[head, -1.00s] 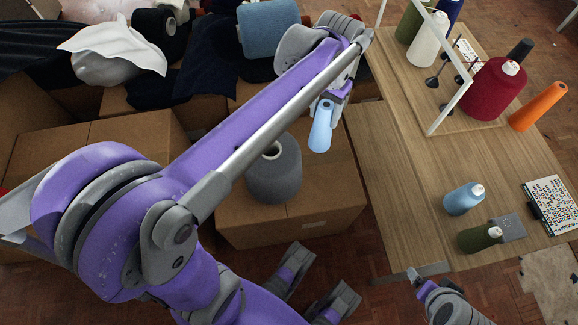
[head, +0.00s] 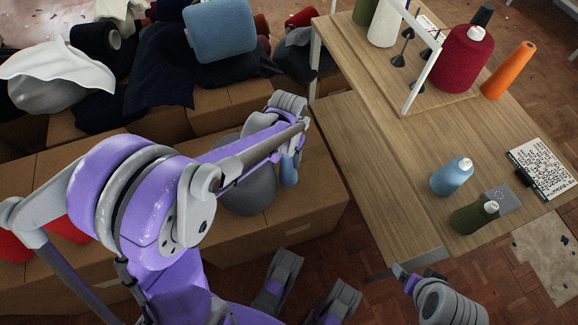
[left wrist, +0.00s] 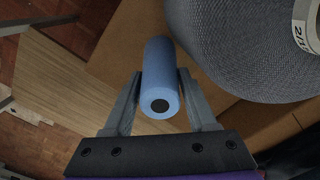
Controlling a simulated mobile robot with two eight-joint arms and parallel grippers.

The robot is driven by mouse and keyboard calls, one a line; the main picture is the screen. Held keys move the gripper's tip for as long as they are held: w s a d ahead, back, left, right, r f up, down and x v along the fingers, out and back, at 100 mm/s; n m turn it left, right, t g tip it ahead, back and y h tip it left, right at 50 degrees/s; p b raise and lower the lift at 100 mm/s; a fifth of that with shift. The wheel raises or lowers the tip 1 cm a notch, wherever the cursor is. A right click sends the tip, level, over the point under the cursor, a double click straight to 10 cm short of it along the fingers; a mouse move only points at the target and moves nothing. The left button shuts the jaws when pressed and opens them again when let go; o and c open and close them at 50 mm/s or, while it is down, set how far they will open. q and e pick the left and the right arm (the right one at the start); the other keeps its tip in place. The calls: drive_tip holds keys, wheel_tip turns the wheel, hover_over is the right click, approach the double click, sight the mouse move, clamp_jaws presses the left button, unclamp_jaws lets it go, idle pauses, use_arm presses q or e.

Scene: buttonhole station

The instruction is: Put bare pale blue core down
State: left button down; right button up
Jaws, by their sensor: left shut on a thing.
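The bare pale blue core (head: 289,172) is held in my left gripper (head: 291,155), over the cardboard boxes in the head view. In the left wrist view the core (left wrist: 161,75) lies between the two fingers of my left gripper (left wrist: 160,98), which are shut on it. Its near end with a dark hole faces the camera. A large grey yarn cone (head: 248,190) stands on a box beside it and also shows in the left wrist view (left wrist: 240,45). My right gripper (head: 398,271) is by the table's front edge; its finger opening is not clear.
The wooden table (head: 375,190) is right of the boxes, with bare wood on its left part. It bears a blue cone (head: 452,177), a green cone (head: 474,216), a red cone (head: 463,60) and an orange cone (head: 508,70). A cardboard box (head: 310,200) has some free top.

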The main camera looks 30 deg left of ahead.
sight(288, 176)
use_arm(q)
drive_tip(key=shift+f+b, duration=0.65)
drive_tip(key=shift+f, duration=1.7)
drive_tip(key=shift+f, duration=0.15)
drive_tip(key=shift+c, duration=2.4)
unclamp_jaws()
